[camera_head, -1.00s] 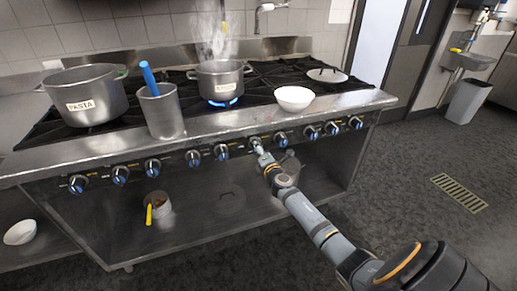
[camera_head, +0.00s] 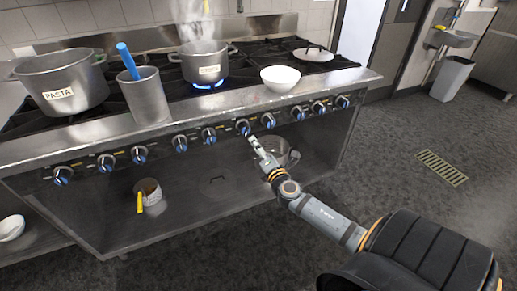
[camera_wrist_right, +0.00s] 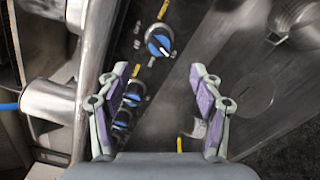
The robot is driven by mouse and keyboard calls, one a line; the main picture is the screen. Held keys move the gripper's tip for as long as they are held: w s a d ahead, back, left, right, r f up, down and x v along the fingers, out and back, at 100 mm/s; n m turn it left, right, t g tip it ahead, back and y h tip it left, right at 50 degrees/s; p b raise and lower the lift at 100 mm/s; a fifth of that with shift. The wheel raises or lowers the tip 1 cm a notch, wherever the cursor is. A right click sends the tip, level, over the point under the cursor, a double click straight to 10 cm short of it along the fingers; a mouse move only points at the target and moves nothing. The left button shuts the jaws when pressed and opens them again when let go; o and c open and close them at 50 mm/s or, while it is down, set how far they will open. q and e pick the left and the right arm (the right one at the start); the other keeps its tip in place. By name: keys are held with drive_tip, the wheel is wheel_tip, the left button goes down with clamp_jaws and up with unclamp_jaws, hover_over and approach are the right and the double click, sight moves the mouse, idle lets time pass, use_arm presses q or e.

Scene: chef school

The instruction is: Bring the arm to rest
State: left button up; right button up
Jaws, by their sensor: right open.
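My right arm comes in from the lower right of the head view. Its gripper (camera_head: 257,148) is close in front of the stove's knob panel, just below a blue-and-silver knob (camera_head: 242,127). In the right wrist view the two purple-padded fingers (camera_wrist_right: 165,100) stand wide apart with nothing between their tips. A knob (camera_wrist_right: 159,42) shows beyond the fingertips, apart from them. My left gripper is not in view.
The steel stove (camera_head: 185,118) carries a PASTA pot (camera_head: 62,88), a steaming pot (camera_head: 203,65) over a blue flame, a steel canister (camera_head: 146,97) with a blue handle and a white bowl (camera_head: 280,78). Open floor (camera_head: 400,190) lies to the right.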

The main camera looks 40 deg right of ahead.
idle(0.3)
drive_tip(key=s+d+f+m+g, duration=0.1)
drive_tip(key=s+f+m+g, duration=0.3)
drive_tip(key=f, duration=0.8)
drive_tip(key=s+d+f+m+g, duration=0.1)
drive_tip(key=s+f+m+g, duration=0.15)
drive_tip(key=s+f, duration=0.6)
drive_tip(key=s+d+f+m+g, duration=0.1)
drive_tip(key=s+f+m+g, duration=0.25)
drive_tip(key=f, duration=1.05)
drive_tip(key=s+a+f+m+g+y, duration=0.1)
drive_tip(key=s+a+f+m+g, duration=0.15)
drive_tip(key=s+a+f, duration=0.55)
drive_tip(key=s+a+f+m+g+y, duration=0.15)
drive_tip(key=s+f+m, duration=0.3)
drive_tip(key=s, duration=0.75)
drive_tip(key=s+a+f+m+g+y, duration=0.1)
drive_tip(key=s+a+f+m+g, duration=0.15)
drive_tip(key=s+a+f, duration=0.55)
drive_tip(key=s+d+r+p, duration=0.1)
drive_tip(key=d+r+p, duration=0.2)
drive_tip(key=r+p, duration=1)
drive_tip(key=shift+s+r+p, duration=0.3)
drive_tip(key=shift+r, duration=0.65)
drive_tip(key=shift+m, duration=0.25)
